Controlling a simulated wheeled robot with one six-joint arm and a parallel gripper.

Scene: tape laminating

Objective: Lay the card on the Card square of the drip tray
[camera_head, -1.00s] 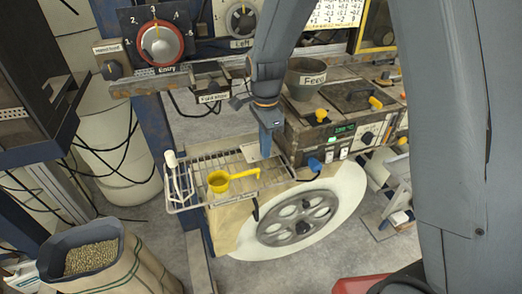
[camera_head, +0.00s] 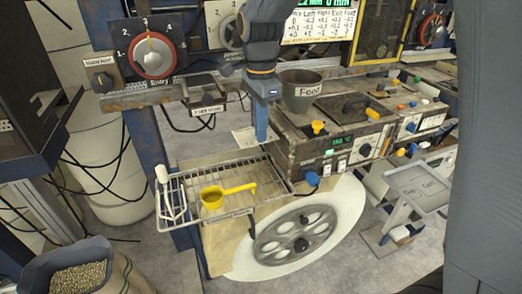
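My gripper (camera_head: 261,138), a blue slim tip pointing down, is above the back right of the wire rack. A pale card (camera_head: 243,137) shows at its left side, raised above the rack and seemingly held at the tip. The finger gap is too small to see. A grey tray (camera_head: 418,187) on a stand at the right has two marked squares; the right one seems to read "Card". That tray is well to the right of my gripper and looks bare.
The wire rack (camera_head: 185,182) holds a yellow ladle (camera_head: 212,197). The machine block (camera_head: 330,145) with a Feed pot (camera_head: 301,92) and knobs stands between my gripper and the grey tray. A large spoked wheel (camera_head: 295,230) is below. A sack of pellets (camera_head: 80,278) stands at lower left.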

